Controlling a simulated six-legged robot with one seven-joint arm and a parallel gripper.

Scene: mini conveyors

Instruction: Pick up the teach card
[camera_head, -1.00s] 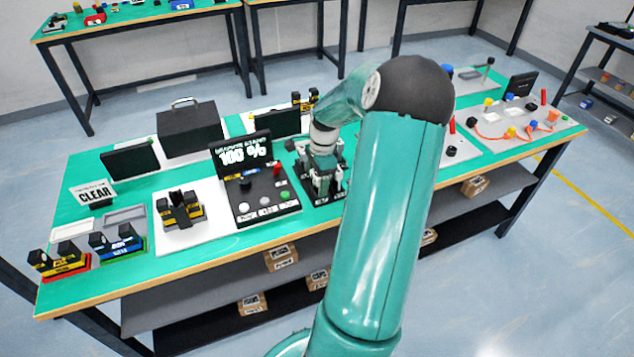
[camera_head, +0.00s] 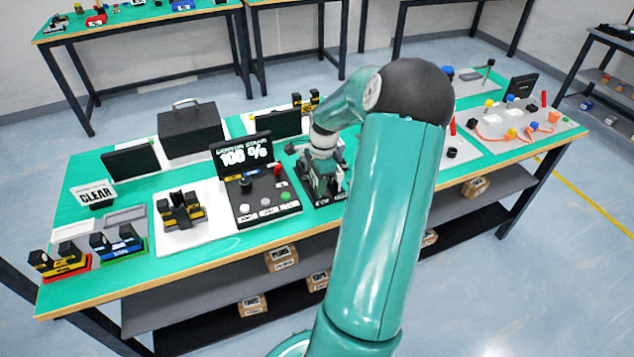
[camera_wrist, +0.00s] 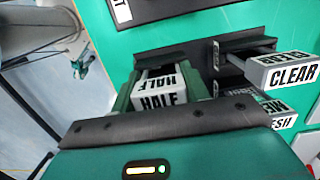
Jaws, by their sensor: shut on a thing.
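No block in view has a readable "teach" label. In the wrist view, my gripper (camera_wrist: 160,98) is shut on a pale block marked HALF (camera_wrist: 159,101), with a green finger on each side. The block is at a dark rack (camera_wrist: 150,60); I cannot tell whether it is still seated there. In the head view, my gripper (camera_head: 322,182) is low over the dark rack beside the black control panel, and the held block cannot be made out.
In the wrist view, a block marked CLEAR (camera_wrist: 285,72) and a partly readable block (camera_wrist: 272,108) are close on the right. In the head view, the control panel (camera_head: 262,200) stands just left of my gripper, with a screen (camera_head: 278,123) behind.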

